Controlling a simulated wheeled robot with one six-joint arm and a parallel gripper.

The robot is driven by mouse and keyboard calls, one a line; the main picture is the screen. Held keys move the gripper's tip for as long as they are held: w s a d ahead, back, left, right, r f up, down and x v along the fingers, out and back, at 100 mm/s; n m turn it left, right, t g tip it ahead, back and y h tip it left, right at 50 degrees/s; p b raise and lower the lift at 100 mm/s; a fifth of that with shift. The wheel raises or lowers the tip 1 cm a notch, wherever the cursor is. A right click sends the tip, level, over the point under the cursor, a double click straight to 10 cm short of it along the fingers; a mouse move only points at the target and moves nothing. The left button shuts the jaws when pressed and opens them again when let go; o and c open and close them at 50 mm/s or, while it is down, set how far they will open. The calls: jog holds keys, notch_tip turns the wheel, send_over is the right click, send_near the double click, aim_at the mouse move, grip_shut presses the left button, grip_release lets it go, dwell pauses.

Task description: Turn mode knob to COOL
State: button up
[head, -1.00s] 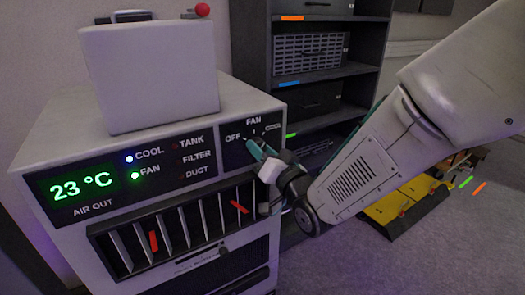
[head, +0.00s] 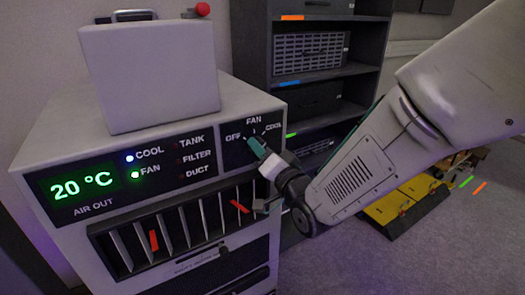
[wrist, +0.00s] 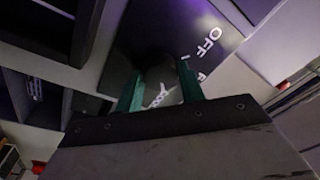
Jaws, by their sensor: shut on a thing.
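The dark mode panel (head: 232,152) is on the upper right of the unit's front, with OFF, FAN and COOL labels around the knob. My gripper (head: 258,149) reaches it from the right, its teal fingers at the panel. In the wrist view the fingers (wrist: 160,88) are shut on the dark mode knob (wrist: 158,70), one on each side. The knob's pointer is hidden, so I cannot tell its exact setting.
Vent slats (head: 180,228) with red strips lie just below my gripper. A pale box (head: 150,75) stands on top of the unit (head: 55,135). A dark shelf rack (head: 325,80) is behind. Yellow cases (head: 405,205) sit on the floor at right.

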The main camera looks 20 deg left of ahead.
jog(key=o, duration=1)
jog(key=shift+c, duration=0.2)
jog(key=r+v, duration=0.1)
jog(key=v, duration=0.6)
jog(key=shift+s+d+f, duration=0.25)
jog(key=shift+d+f, duration=0.05)
jog(key=shift+f, duration=0.2)
